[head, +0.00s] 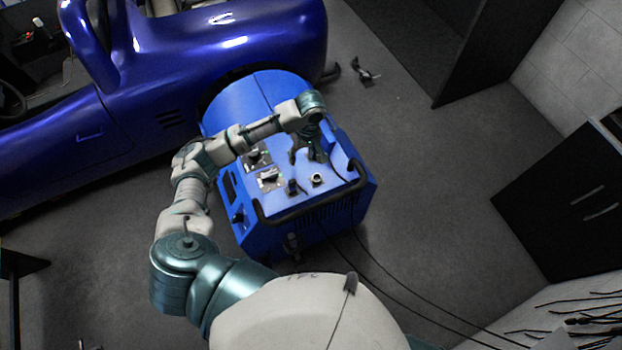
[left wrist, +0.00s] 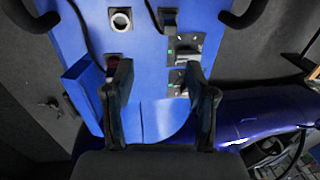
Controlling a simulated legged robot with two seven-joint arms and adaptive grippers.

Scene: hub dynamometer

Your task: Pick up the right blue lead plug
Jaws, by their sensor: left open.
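The blue dynamometer cabinet (head: 308,232) has a top panel with sockets, switches and cables. My left gripper (head: 306,156) hangs over the panel's right half, open and empty. In the left wrist view its fingers (left wrist: 157,70) are spread apart. My right gripper is out of view.
A pale-ringed socket (head: 318,179) sits right of the standing plug. Switches (head: 268,178) lie on the panel's left. A black handle bar (head: 300,212) crosses the cabinet's near edge. Black cables trail to the lower right. A blue car (head: 190,75) stands behind.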

